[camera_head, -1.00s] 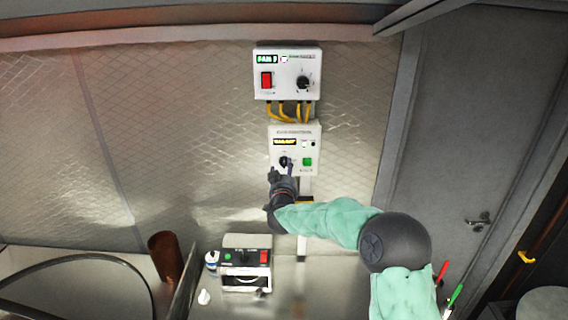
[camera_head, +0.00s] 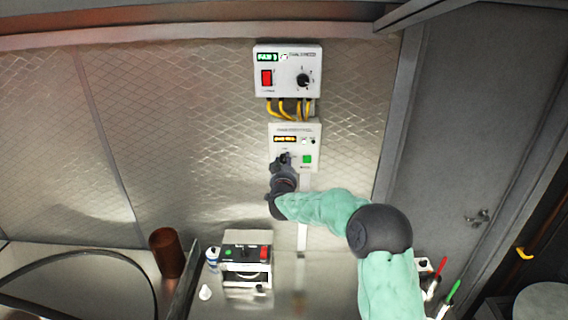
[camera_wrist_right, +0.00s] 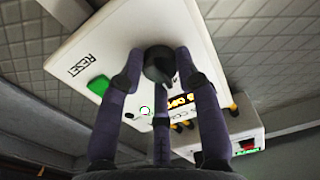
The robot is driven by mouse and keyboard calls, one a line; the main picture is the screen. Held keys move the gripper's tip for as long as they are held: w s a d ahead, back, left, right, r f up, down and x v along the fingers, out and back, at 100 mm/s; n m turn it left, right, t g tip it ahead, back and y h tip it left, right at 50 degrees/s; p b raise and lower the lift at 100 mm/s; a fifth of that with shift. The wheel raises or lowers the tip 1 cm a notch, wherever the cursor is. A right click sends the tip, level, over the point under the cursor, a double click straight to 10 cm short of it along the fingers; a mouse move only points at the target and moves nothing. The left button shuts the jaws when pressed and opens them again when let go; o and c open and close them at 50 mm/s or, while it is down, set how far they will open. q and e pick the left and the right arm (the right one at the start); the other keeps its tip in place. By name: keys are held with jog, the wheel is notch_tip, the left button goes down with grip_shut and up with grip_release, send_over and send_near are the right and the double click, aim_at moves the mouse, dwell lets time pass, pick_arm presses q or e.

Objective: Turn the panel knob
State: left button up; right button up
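The black knob (camera_wrist_right: 159,64) is on the white lower control panel (camera_head: 312,132), which is mounted on the wall and has a lit amber display and a green button. In the head view my right gripper (camera_head: 283,163) is at this panel and mostly hides the knob. In the right wrist view the dark fingers of my right gripper (camera_wrist_right: 160,75) stand on either side of the knob, with a third finger below it. The side fingertips are spread and look slightly apart from the knob; contact is hard to judge. My left gripper is out of view.
A second white panel (camera_head: 287,88) with a red switch and black knob (camera_head: 303,80) hangs above, joined by yellow cables (camera_head: 284,110). Below, a small box (camera_head: 247,262), a bottle (camera_head: 213,259) and a copper cup (camera_head: 166,253) stand on the counter. A grey door (camera_head: 480,130) is at right.

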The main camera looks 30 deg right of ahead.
jog(key=shift+f+m+b, duration=0.15)
jog(key=shift+m+b, duration=0.45)
jog(key=shift+b, duration=0.35)
jog(key=shift+m+b, duration=7.7)
jog(key=shift+m, duration=0.7)
jog(key=o, duration=1.2)
jog(key=shift+c, duration=0.2)
